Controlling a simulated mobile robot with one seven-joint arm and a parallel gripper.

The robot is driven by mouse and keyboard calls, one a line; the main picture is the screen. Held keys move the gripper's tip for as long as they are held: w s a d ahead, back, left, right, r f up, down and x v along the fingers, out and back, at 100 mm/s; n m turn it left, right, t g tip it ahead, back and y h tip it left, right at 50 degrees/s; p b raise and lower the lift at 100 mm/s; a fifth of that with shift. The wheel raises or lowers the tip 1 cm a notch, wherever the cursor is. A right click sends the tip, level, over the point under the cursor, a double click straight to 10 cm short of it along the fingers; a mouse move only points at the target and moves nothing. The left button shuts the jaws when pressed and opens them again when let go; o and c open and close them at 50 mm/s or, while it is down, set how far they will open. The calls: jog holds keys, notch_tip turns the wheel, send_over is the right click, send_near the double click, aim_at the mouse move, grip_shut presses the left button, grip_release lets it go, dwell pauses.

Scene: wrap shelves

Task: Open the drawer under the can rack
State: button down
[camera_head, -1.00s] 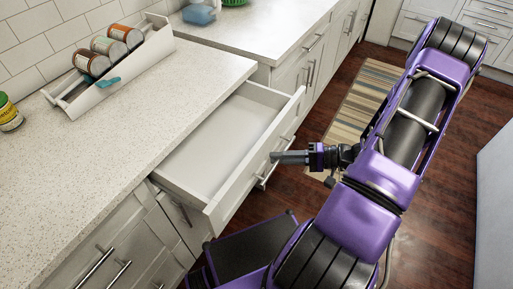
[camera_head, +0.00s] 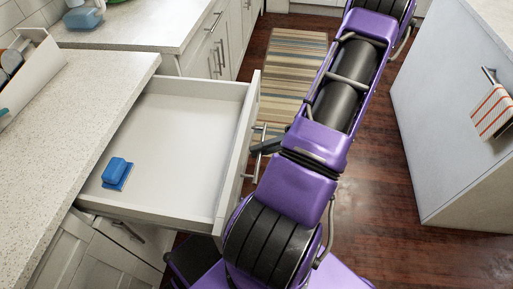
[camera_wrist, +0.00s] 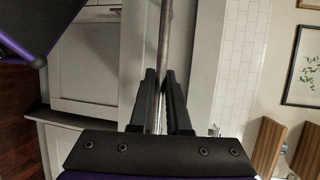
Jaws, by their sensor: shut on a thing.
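The white drawer (camera_head: 165,165) is pulled far out from under the stone counter in the head view. A blue block-like item (camera_head: 117,173) lies inside it near the left side. The can rack (camera_head: 30,78) is on the counter at the left edge, partly cut off. My gripper (camera_head: 262,147) is at the drawer's front, by its metal handle (camera_head: 250,165), and my arm partly hides it. In the wrist view my gripper (camera_wrist: 160,82) has its two black fingers on either side of the metal handle bar (camera_wrist: 165,35), closed on it.
The counter (camera_head: 85,115) borders the drawer on the left. A white island (camera_head: 440,130) with a striped towel (camera_head: 492,112) stands at the right. A striped rug (camera_head: 285,65) lies on the wooden floor, which is open between them.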

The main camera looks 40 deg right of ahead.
jog(key=c, duration=0.9)
grip_release()
jog(key=shift+d, duration=0.1)
jog(key=v, duration=1.7)
jog(key=shift+s+r, duration=0.1)
jog(key=shift+r, duration=0.05)
